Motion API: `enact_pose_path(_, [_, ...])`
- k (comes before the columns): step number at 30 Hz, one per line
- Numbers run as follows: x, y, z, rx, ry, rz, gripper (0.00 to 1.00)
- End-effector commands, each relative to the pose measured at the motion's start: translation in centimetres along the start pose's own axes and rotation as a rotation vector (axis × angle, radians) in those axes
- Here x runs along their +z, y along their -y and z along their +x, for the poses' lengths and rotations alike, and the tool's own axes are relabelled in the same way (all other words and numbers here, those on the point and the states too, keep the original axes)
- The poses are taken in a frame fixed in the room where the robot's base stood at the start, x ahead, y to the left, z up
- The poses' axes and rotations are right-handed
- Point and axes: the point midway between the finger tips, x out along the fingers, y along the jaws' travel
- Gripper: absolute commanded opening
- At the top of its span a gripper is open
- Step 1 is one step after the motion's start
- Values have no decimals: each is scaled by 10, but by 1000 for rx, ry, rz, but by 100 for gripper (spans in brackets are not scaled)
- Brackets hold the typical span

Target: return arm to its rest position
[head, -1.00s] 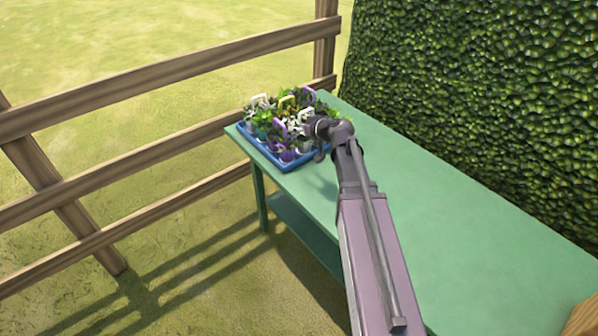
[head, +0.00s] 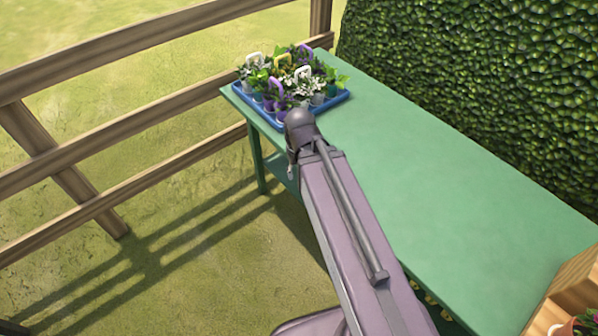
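My arm (head: 345,225) reaches from the bottom of the head view up toward the far left end of the green table. Its far visible joint (head: 299,125) is just in front of the near edge of a blue tray. My gripper itself cannot be made out; it is hidden behind or below the arm. The blue tray (head: 262,117) holds several potted flowers with white, purple and yellow handles and stands on the table's far left corner.
The green table (head: 430,190) is bare from the tray toward the right. A wooden crate (head: 572,290) with a potted plant (head: 575,327) is at the bottom right. A hedge (head: 480,85) borders the table behind, and a wooden fence (head: 110,60) runs along the left.

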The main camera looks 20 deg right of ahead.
Motion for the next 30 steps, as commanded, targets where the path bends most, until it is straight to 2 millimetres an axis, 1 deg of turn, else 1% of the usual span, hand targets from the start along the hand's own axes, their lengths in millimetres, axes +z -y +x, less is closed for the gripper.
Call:
enact_pose_path(2, [3, -1, 0, 11, 8, 7, 52])
enact_pose_path(11, [2, -1, 0, 10, 7, 7, 52])
enact_pose_path(14, [2, -1, -4, 10, 7, 7, 52])
enact_pose_path(17, [2, -1, -12, 9, 7, 6, 52])
enact_pose_path(20, [2, 0, -24, 9, 6, 6, 52])
enact_pose_path(30, [1, 0, -76, 9, 6, 6, 52])
